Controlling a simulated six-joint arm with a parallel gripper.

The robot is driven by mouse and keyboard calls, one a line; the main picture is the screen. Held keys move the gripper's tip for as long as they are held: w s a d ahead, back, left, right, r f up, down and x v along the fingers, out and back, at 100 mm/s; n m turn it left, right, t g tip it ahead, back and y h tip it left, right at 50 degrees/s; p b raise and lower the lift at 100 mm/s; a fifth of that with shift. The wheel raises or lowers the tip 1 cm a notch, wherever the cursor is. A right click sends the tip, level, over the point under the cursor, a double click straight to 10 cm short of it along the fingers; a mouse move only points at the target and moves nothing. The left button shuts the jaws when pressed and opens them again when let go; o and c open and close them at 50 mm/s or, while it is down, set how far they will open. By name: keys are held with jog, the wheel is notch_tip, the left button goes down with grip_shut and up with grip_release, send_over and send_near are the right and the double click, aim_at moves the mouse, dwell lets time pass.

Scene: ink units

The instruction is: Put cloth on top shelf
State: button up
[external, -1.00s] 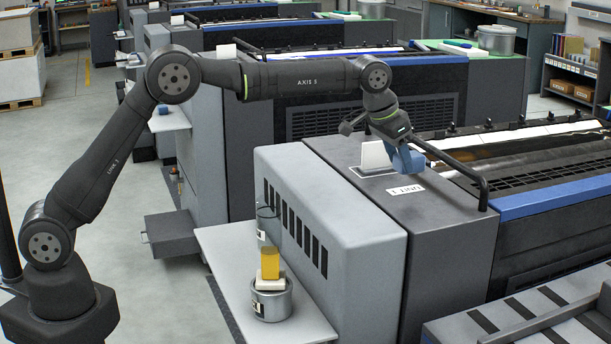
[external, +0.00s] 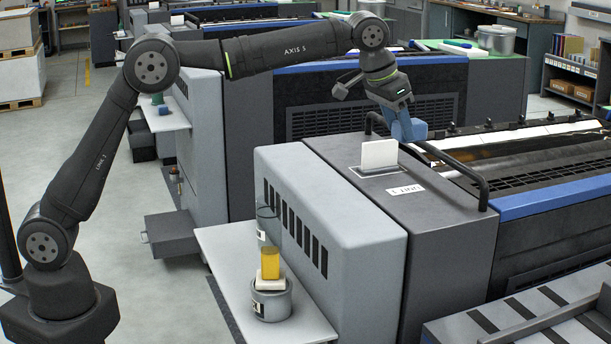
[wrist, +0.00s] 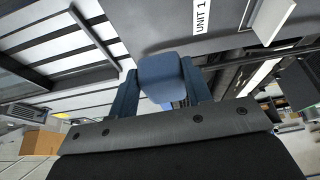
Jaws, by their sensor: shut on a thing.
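My gripper (external: 402,124) is in the air above the press unit marked UNIT 1, just behind and right of the white card in its slot. In the wrist view its two dark blue fingers (wrist: 161,86) are shut on a smooth, lighter blue bundle, seemingly the cloth (wrist: 168,72). In the external view the cloth and the blue fingers are hard to tell apart. A shelf rack (external: 573,78) with books above and cardboard boxes below stands at the far right; I cannot tell whether its upper level is the top shelf.
A white card (external: 379,155) stands upright in the press top (external: 440,215). A dark rail (external: 450,165) runs close beside my gripper.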

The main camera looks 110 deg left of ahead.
jog(key=s+r, duration=0.3)
jog(key=s, duration=1.2)
send_over(246, 285)
notch_tip(246, 285, down, 31)
jog(key=shift+f, duration=5.15)
jog(key=shift+f, duration=0.1)
jog(key=o, duration=1)
jog(key=shift+c, duration=0.2)
